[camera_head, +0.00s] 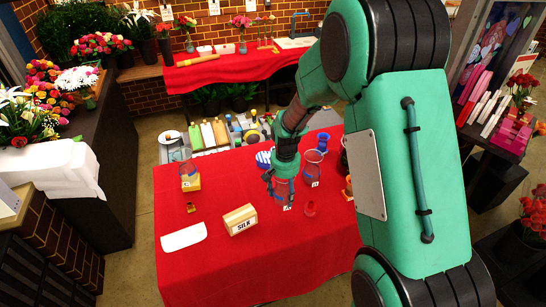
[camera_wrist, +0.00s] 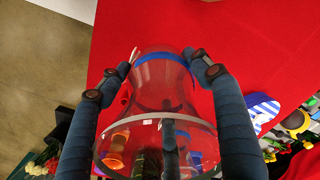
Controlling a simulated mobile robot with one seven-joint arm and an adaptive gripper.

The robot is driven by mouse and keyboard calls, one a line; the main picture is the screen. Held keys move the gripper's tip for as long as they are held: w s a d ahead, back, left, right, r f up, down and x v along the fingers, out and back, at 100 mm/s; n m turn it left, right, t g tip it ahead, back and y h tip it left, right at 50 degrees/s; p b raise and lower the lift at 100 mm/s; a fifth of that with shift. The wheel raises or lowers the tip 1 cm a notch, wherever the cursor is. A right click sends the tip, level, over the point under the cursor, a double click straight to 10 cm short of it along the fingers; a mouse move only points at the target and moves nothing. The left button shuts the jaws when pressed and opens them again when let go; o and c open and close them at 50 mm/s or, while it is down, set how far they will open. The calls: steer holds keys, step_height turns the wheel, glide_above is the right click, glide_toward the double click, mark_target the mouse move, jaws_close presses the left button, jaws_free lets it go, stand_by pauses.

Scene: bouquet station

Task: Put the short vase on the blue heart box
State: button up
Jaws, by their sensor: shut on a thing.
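My gripper (camera_head: 283,180) is over the middle of the red-covered table, its fingers on both sides of a clear glass vase (camera_head: 284,193). In the wrist view my gripper (camera_wrist: 165,68) is shut on this vase, which has a blue band (camera_wrist: 165,57) and a wide rim near the camera. I cannot tell whether its base touches the cloth. A blue-and-white striped box (camera_head: 263,158), seemingly the blue heart box, lies behind and left of the gripper. Its edge shows at the right in the wrist view (camera_wrist: 262,106); its full outline is hidden.
A second glass vase (camera_head: 312,171) and a blue vase (camera_head: 322,142) stand close right of the gripper. A wooden SILK box (camera_head: 240,219) and a white sheet (camera_head: 183,237) lie in front left. A glass on a wooden block (camera_head: 190,182) stands left. The front cloth (camera_head: 270,270) is clear.

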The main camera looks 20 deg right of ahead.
steer(key=w+d+r+p, duration=0.1)
steer(key=w+r+p, duration=0.1)
steer(key=w, duration=0.8)
steer(key=shift+d+r, duration=0.15)
steer(key=shift+r, duration=0.25)
steer(key=shift+w, duration=0.1)
steer(key=p, duration=0.1)
glide_toward(269, 162)
steer(key=shift+w+r, duration=0.1)
stand_by(0.4)
steer(key=shift+f, duration=1.75)
steer(key=shift+f, duration=0.1)
steer(key=o, duration=1.7)
steer(key=shift+f, duration=0.1)
